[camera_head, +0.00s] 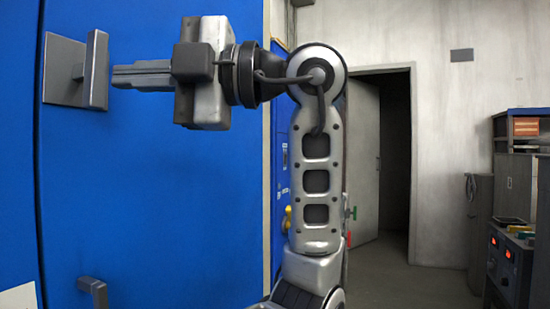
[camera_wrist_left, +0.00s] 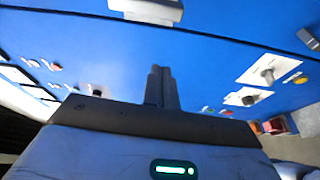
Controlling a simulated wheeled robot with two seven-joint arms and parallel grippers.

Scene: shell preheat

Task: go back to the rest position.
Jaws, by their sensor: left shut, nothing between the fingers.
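My left gripper (camera_head: 142,76) is at the upper left of the head view, its fingers together and empty. They point left toward a grey handle (camera_head: 97,70) on a square plate on the blue cabinet front (camera_head: 180,200). The fingertips are close to the handle; whether they touch it I cannot tell. In the left wrist view the closed fingers (camera_wrist_left: 161,85) point at the blue surface, with a pale fitting (camera_wrist_left: 147,10) beyond them at the top edge. My right gripper is in neither view.
A second handle (camera_head: 93,291) sits low on the blue front. Knobs and buttons (camera_wrist_left: 266,72) show on panels in the wrist view. A doorway (camera_head: 395,150) stands open behind my arm. A control box with red lights (camera_head: 508,262) and dark cabinets are at the right.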

